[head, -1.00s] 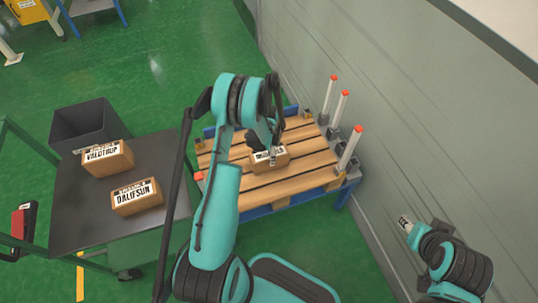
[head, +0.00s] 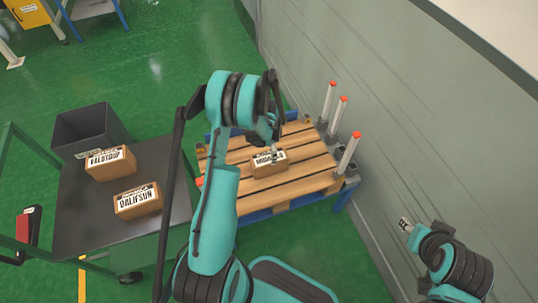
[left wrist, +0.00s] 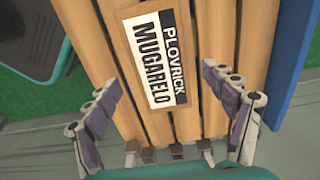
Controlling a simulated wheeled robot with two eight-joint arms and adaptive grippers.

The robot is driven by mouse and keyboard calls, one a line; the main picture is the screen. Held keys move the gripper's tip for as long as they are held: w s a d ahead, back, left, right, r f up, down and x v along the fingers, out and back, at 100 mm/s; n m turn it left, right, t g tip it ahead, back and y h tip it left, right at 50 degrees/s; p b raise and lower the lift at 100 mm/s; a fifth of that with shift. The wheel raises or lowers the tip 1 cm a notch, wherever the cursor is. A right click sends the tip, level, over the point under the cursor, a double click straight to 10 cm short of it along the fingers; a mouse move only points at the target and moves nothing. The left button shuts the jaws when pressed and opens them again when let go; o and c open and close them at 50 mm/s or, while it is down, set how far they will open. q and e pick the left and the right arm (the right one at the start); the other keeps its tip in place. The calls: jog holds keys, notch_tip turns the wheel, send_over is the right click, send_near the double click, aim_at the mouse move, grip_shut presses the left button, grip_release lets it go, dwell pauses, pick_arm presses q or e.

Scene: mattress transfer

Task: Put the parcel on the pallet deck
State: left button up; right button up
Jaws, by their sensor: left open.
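A brown cardboard parcel (head: 268,165) with a white label lies flat on the slatted wooden pallet deck (head: 298,178). In the left wrist view its label (left wrist: 160,58) reads PLOVRICK MUGARELO. My left gripper (head: 274,146) is just above the parcel. My right gripper (head: 405,224) is at the lower right near the wall, away from the pallet. Its fingers are too small to tell whether they are open.
Two other labelled parcels, VALDTRUP (head: 110,163) and DALIFSUN (head: 138,201), lie on a dark cart top (head: 85,222) at left, near a grey bin (head: 88,130). Several orange-tipped posts (head: 347,152) stand along the pallet's right edge, close to the wall (head: 400,130).

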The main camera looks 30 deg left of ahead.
pick_arm(q)
jog(key=s+d+r+n+t+p, duration=0.1)
jog(key=s+d+r, duration=0.15)
jog(key=r, duration=0.55)
jog(key=s+d+r+n+t, duration=0.1)
jog(key=d+r, duration=0.2)
jog(key=r, duration=0.5)
jog(key=s+d+r+n+t+p, duration=0.1)
jog(key=s+d+r, duration=0.15)
jog(key=r, duration=0.65)
jog(key=s+d+r+n+t, duration=0.2)
jog(key=s+d+r, duration=0.1)
jog(key=s, duration=0.3)
jog(key=s+d+r+n+t, duration=0.2)
jog(key=s+d+r+n, duration=0.1)
jog(key=s, duration=0.4)
jog(key=shift+d, duration=0.75)
jog(key=shift+s+r, duration=0.1)
